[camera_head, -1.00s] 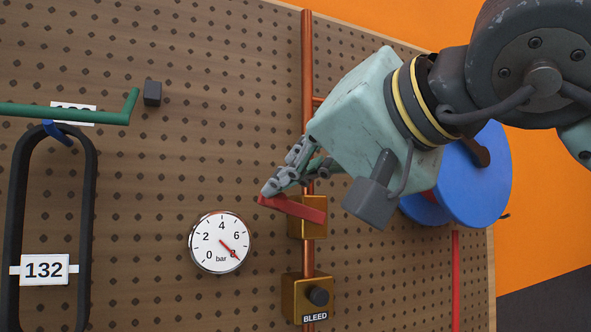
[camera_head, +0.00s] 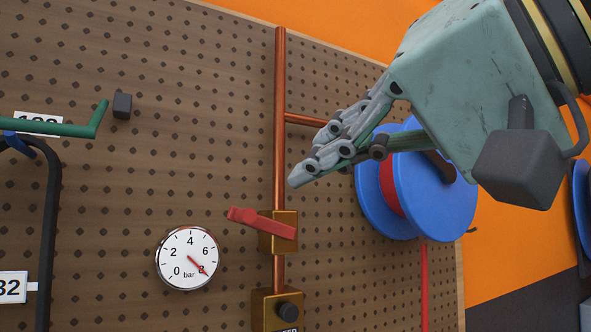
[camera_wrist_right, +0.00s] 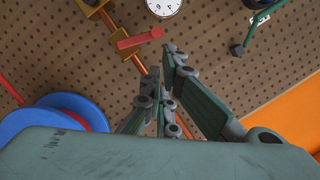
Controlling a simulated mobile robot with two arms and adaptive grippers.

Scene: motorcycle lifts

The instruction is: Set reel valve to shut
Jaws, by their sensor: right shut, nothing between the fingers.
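The valve's red lever (camera_head: 262,223) sits on a brass body (camera_head: 279,243) on the vertical copper pipe (camera_head: 279,120). The lever lies across the pipe, its left end tilted slightly up; it also shows in the right wrist view (camera_wrist_right: 140,39). The gauge (camera_head: 188,258) at lower left has its needle near 8. My right gripper (camera_head: 297,180) is shut and empty, above and to the right of the lever, apart from it. My left gripper is not in view.
A blue reel (camera_head: 440,195) with a red core stands to the right, behind my right gripper. A brass block with a black knob (camera_head: 289,312) is below the valve. A green bar (camera_head: 60,128) and a black loop (camera_head: 50,220) are at the left.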

